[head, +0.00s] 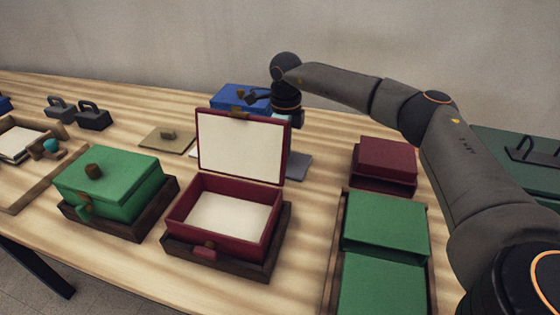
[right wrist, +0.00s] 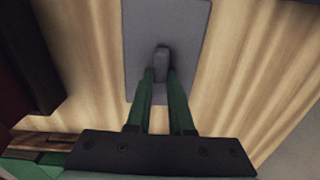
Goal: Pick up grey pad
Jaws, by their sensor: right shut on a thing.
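The grey pad (right wrist: 140,30) is a flat grey plate with a small upright grip (right wrist: 162,60) in its middle. In the head view the grey pad (head: 299,165) shows only in part, behind the raised lid of the open red box. My right gripper (right wrist: 161,73) is shut on the pad's grip, with one finger on each side. In the head view its fingers are hidden behind that lid. I cannot tell whether the pad touches the table. My left gripper is not in view.
The open red box (head: 178,222) stands close in front of the pad, lid upright. A blue box (head: 230,98) is behind. A green box (head: 110,180) and a beige pad (head: 160,146) are left. A dark red box (head: 385,157) and green-topped boxes (head: 385,225) are right.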

